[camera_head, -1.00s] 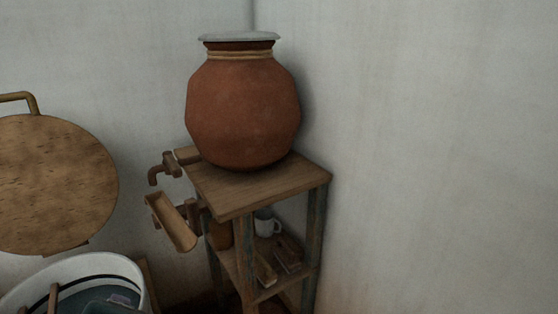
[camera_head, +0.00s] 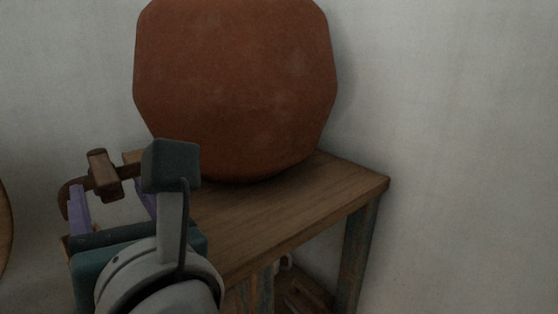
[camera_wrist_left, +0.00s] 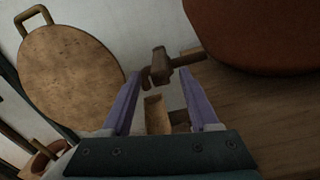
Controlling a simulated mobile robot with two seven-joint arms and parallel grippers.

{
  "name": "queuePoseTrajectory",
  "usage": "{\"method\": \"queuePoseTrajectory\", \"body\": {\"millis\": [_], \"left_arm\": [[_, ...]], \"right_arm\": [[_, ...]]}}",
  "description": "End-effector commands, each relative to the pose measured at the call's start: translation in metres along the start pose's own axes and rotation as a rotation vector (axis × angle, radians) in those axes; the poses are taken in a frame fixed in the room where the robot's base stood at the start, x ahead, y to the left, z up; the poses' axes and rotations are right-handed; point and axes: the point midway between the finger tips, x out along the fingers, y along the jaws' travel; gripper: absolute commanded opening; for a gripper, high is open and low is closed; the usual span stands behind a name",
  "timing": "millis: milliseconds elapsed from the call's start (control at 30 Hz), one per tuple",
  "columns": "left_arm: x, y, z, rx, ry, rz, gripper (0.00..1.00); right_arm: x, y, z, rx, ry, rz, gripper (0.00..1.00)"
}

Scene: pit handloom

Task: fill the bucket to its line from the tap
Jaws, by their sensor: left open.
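The brown tap (camera_head: 101,173) sticks out to the left beside the foot of the big clay pot (camera_head: 235,85). It also shows in the left wrist view (camera_wrist_left: 160,65). My left gripper (camera_head: 112,188) is open, its purple fingers either side of the tap in the picture. In the left wrist view my left gripper (camera_wrist_left: 160,76) has the tap beyond and between its fingertips; I cannot tell whether they touch it. I see no water running. No bucket or fill line can be made out now. My right gripper is out of view.
The pot stands on a wooden shelf stand (camera_head: 290,205), its top close under my left wrist. A wooden trough (camera_wrist_left: 157,115) lies below the tap. A round board with a handle (camera_wrist_left: 70,75) is at the left. Bare wall fills the right side.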

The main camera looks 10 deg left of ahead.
Motion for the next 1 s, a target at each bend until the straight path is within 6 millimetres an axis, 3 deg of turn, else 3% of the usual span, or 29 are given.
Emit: {"method": "queuePoseTrajectory", "body": {"millis": [100, 300, 633, 1000], "left_arm": [[0.023, 0.000, 0.000, 0.000, -0.003, 0.002, 0.61], [0.046, 0.000, -0.001, 0.000, 0.000, 0.000, 0.61], [0.051, 0.000, -0.001, -0.001, 0.002, 0.000, 0.61], [0.051, 0.000, -0.001, -0.001, 0.002, 0.000, 0.20]], "right_arm": [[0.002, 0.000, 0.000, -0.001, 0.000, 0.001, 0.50], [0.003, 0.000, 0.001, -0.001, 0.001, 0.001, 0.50], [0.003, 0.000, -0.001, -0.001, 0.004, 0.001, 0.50], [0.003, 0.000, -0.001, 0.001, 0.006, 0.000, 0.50]]}}
